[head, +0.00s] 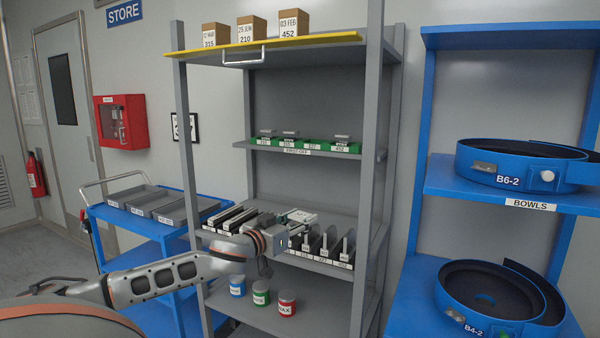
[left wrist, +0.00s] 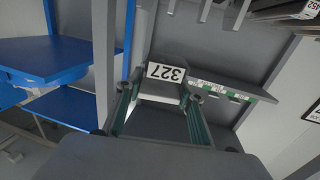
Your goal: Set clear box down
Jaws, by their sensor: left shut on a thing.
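My left gripper (head: 288,235) is shut on the clear box (head: 301,216), in front of the middle shelf of the grey rack. The box looks pale with greenish edges. A green tray strip (head: 311,146) on the shelf above has several labelled places; the one marked 327 looks empty. My right gripper is not in view.
Dark upright plates in holders (head: 325,243) stand close to the right of my gripper, and grey bars (head: 238,216) lie to its left. Colored cans (head: 262,293) stand below. Rack posts (head: 366,200) flank the shelves. A blue cart (head: 145,225) is left; blue bowls (head: 525,165) are right.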

